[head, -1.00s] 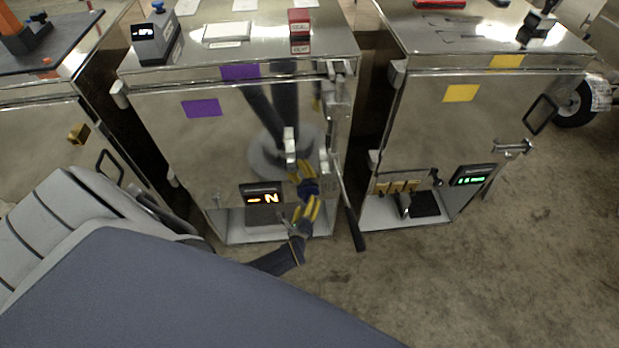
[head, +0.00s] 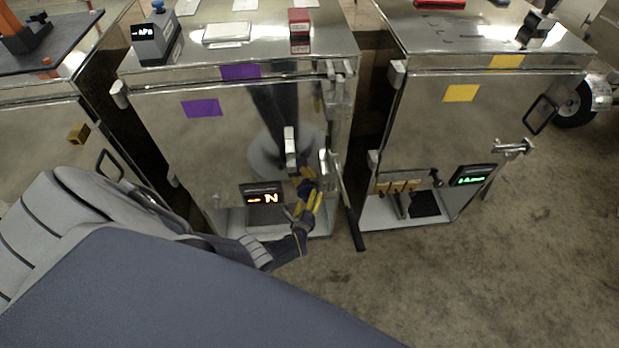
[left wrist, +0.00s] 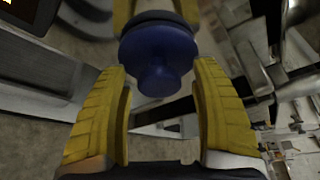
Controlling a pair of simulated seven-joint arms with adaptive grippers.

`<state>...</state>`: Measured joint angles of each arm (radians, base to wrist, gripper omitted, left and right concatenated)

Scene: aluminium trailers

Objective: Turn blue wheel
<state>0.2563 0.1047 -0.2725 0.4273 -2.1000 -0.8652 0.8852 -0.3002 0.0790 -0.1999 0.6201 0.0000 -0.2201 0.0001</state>
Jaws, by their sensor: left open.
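The blue wheel (left wrist: 152,50) is a dark blue round knob with a smaller stub towards me, in the upper middle of the left wrist view. In the head view it is a small dark blue patch (head: 306,188) on the lower front of the middle steel cabinet (head: 165,140), partly hidden by my fingers. My left gripper (head: 309,200) has yellow padded fingers. In the left wrist view it is open (left wrist: 160,72), with one finger either side of the wheel's near part and gaps showing. Yellow shapes beyond the wheel look like the fingers' reflection. My right gripper is not in view.
A display (head: 262,196) with orange characters sits left of my gripper. A metal handle (head: 291,145) is above it, and a long lever (head: 350,205) stands close on its right. A second steel cabinet (head: 480,130) stands to the right, with open floor (head: 500,270) before it.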

